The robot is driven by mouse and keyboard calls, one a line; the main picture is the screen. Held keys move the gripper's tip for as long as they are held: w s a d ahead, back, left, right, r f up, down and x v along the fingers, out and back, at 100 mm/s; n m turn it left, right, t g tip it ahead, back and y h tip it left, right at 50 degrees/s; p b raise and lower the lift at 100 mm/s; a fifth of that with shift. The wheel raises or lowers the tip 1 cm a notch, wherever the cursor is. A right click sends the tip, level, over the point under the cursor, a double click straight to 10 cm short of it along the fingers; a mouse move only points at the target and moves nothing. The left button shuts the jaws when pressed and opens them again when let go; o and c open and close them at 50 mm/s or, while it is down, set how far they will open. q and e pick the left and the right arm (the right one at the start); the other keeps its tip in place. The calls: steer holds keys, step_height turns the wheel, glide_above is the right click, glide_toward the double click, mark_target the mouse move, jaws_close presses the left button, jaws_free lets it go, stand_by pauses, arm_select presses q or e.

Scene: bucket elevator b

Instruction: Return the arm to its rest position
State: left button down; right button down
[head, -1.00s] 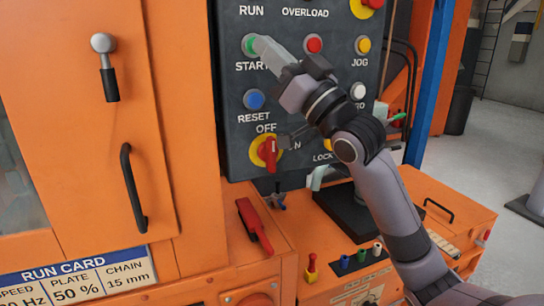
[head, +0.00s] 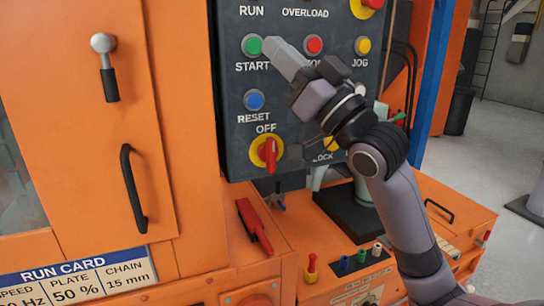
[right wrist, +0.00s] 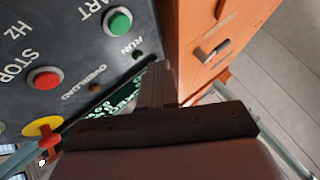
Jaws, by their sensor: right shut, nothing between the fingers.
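My right gripper (head: 271,45) is shut and empty in front of the dark control panel (head: 230,100). In the head view its tip is just right of the green START button (head: 251,46), apart from it as far as I can tell. In the right wrist view the closed fingers (right wrist: 157,80) point toward the panel's edge, and the green button (right wrist: 118,21) is clear of them. My right arm reaches up from the lower right. My left gripper is not in view.
The panel also carries a red button (head: 314,45), a yellow JOG button (head: 362,46), a blue RESET button (head: 254,100) and a red-yellow rotary switch (head: 267,153). An orange cabinet (head: 185,120) stands left. A red-handled tool (head: 254,226) lies on the orange ledge below.

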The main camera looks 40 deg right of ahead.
stand_by(0.3)
steer(key=w+a+f+m+g+h+p, duration=0.1)
steer(key=w+f+g+h+p, duration=0.15)
steer(key=f, duration=1.25)
steer(key=w+a+f+m+g+h+p, duration=0.1)
steer(key=w+a+f+g+h+p, duration=0.2)
steer(key=f, duration=1.2)
steer(key=s+a+f+g+p, duration=0.2)
steer(key=s+f+g, duration=0.2)
steer(key=s+f, duration=0.6)
steer(key=s+a+f+g+p, duration=0.2)
steer(key=s+a+f+g, duration=0.1)
steer(key=s+f, duration=0.7)
step_height(320, 180, down, 2)
steer(key=shift+s+a+n+g, duration=0.25)
steer(key=shift+s+n+g, duration=0.15)
steer(key=shift+g, duration=0.15)
steer(key=shift+w+r, duration=0.1)
